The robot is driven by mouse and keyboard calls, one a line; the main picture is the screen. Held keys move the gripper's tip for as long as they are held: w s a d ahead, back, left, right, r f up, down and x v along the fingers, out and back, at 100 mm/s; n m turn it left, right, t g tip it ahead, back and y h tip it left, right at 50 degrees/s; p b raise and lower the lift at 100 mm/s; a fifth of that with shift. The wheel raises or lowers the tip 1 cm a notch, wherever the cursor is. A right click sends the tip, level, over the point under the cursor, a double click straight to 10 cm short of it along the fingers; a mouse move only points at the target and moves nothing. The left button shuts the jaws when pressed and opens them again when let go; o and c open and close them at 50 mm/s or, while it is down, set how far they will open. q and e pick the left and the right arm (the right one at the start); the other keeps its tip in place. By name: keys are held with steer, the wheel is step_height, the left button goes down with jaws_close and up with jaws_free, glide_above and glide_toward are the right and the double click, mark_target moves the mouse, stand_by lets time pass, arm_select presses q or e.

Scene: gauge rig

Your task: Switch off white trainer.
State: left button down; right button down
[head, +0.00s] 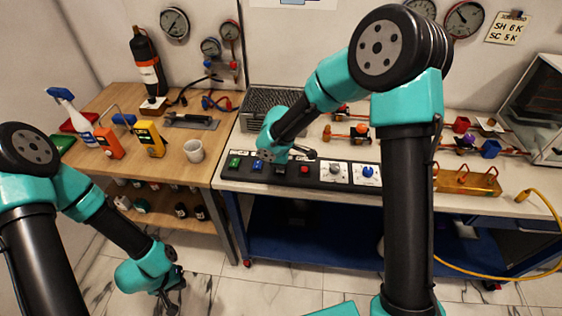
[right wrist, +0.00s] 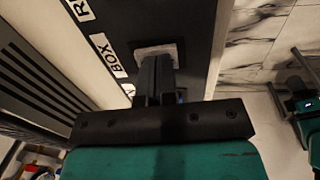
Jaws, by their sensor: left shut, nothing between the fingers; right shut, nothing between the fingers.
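A dark switch panel (head: 318,183) runs along the front of the right bench. It carries a green switch (head: 235,162), a blue switch (head: 257,165), a red button (head: 304,170) and two white dial plates, one with a blue knob (head: 368,172). My right gripper (head: 300,155) is shut and empty over the left half of the panel. In the right wrist view its fingers (right wrist: 157,65) reach a whitish square plate (right wrist: 160,48) on the panel; contact is unclear, and they hide part of it. I cannot tell which control is the white trainer. My left gripper (head: 172,292) is shut and empty, low over the floor.
A yellow cable (head: 547,205) hangs at the right.

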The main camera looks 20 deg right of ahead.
steer(key=shift+r, duration=0.1)
step_height(320, 180, up, 14)
steer(key=s, duration=0.1)
steer(key=shift+s+a, duration=0.3)
stand_by(0.4)
steer(key=shift+w+d, duration=0.15)
steer(key=shift+w, duration=0.6)
steer(key=shift+f, duration=0.25)
steer(key=f, duration=0.4)
steer(key=w+f, duration=0.1)
steer(key=f, duration=0.8)
steer(key=shift+w+d+f, duration=0.25)
steer(key=shift+d+f, duration=0.05)
steer(key=shift+f, duration=0.05)
